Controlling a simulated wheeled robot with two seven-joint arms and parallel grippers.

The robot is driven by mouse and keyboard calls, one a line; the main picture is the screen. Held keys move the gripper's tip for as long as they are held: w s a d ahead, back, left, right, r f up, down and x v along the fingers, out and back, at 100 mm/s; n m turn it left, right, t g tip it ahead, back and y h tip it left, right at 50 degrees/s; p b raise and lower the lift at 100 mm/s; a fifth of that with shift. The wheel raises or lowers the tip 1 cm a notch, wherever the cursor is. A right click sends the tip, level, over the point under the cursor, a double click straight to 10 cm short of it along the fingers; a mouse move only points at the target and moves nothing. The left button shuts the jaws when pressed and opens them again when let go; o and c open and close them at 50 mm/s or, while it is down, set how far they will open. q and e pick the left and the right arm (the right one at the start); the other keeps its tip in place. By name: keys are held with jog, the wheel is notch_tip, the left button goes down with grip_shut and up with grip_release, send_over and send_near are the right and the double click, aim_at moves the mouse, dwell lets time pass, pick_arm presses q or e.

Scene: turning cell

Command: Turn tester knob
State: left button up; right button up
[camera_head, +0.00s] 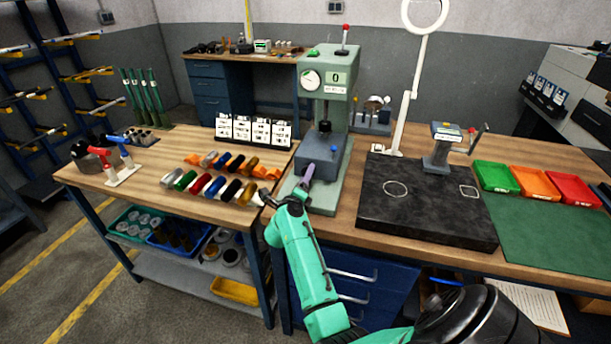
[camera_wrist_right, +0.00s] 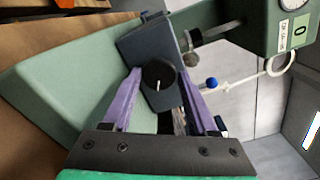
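The tester (camera_head: 328,85) is a grey-green press-like machine on the bench in the head view, with a dial, a display reading 0 and a red-topped lever. Its dark lower block (camera_head: 318,152) faces my right gripper (camera_head: 308,174). In the right wrist view, a round black knob (camera_wrist_right: 158,74) with a small white mark sits on the front of that block (camera_wrist_right: 148,42). The purple fingers of my right gripper (camera_wrist_right: 160,82) stand apart, one on each side of the knob. A small gap seems to show beside it; contact is not clear. My left gripper is out of view.
A black stone plate (camera_head: 425,205) lies right of the tester, with a ring lamp (camera_head: 424,15) behind it. A small blue ball-ended handle (camera_wrist_right: 211,83) is close to the right finger.

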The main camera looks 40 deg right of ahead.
grip_shut()
jog(key=shift+f+m, duration=0.1)
jog(key=shift+m, duration=1.6)
jog(key=shift+o, duration=1.5)
grip_release()
jog(key=shift+w, duration=0.1)
